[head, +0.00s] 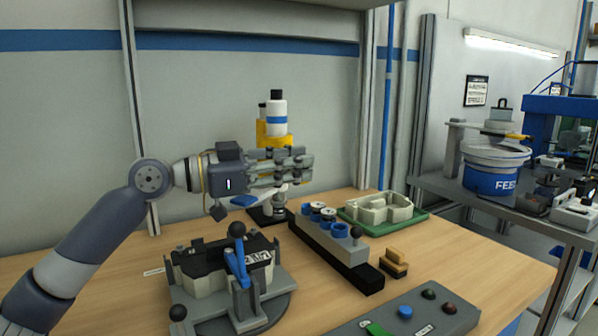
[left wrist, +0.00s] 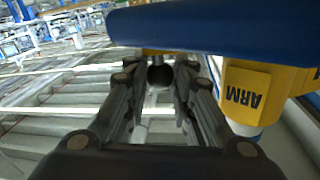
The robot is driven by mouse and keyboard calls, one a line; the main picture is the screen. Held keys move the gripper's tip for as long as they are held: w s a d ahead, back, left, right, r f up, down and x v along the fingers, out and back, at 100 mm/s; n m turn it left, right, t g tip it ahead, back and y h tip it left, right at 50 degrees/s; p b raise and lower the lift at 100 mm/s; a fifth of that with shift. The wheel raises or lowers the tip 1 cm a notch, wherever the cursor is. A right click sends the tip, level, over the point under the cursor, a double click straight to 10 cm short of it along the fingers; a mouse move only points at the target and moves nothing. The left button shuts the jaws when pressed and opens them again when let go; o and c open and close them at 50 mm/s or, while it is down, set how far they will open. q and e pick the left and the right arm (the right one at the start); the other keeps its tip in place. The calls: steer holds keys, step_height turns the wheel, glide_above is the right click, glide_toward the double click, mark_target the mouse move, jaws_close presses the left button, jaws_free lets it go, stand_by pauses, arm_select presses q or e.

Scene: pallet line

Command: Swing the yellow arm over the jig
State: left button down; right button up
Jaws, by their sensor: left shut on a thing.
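The yellow arm (head: 273,136) stands at the back of the bench behind my left gripper, with a white and black cylinder on top and a post below on a dark base. In the left wrist view its yellow block marked ARM (left wrist: 246,92) is at the right. My left gripper (head: 298,165) is shut on a dark round piece (left wrist: 160,75), apparently the arm's handle; the fingers hide most of it. The jig (head: 217,268) sits at the front left on a round plate, with a dark part and a blue toggle clamp (head: 236,265). My right gripper is not in view.
A dark rail with blue and white rings (head: 329,240) stands right of the jig. Behind it is a green tray (head: 420,214) with a pale part. Small tan blocks (head: 394,262) and a button panel (head: 418,312) lie at the right. A feeder bowl (head: 495,170) is farther right.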

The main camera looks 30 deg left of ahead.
arm_select(q)
steer(key=shift+a+r, duration=0.2)
steer(key=shift+r, duration=0.1)
steer(key=c, duration=1.3)
jaws_free()
steer(key=shift+c, duration=0.2)
steer(key=shift+f, duration=0.15)
steer(key=shift+d, duration=0.15)
step_height(320, 180, up, 10)
